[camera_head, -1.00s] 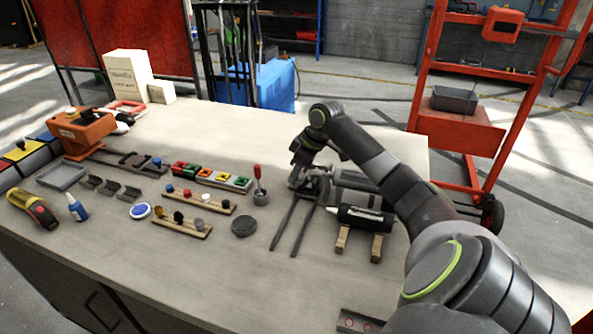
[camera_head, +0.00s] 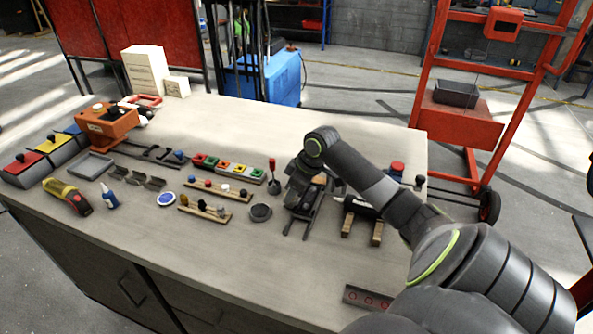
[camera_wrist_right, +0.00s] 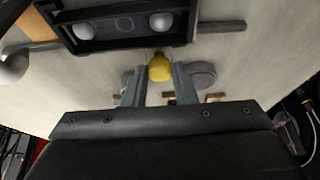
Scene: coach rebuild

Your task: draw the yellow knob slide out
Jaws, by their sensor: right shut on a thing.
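My right gripper (camera_wrist_right: 160,74) is shut on the yellow knob (camera_wrist_right: 160,67), which shows between its two grey fingers in the right wrist view. Just beyond the knob is a dark frame (camera_wrist_right: 125,46) with pale round knobs in it. In the head view my right gripper (camera_head: 300,195) is low over the right half of the bench, beside the red-handled piece. There the yellow knob is hidden behind the gripper. How far the slide is out cannot be told. My left gripper is not in view.
On the bench (camera_head: 225,280), left of the gripper, are a round dark dish (camera_head: 260,212), a red-handled piece (camera_head: 273,175) and strips of coloured knobs (camera_head: 217,190). Wooden blocks (camera_head: 377,233) stand to the right. The bench front is mostly clear.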

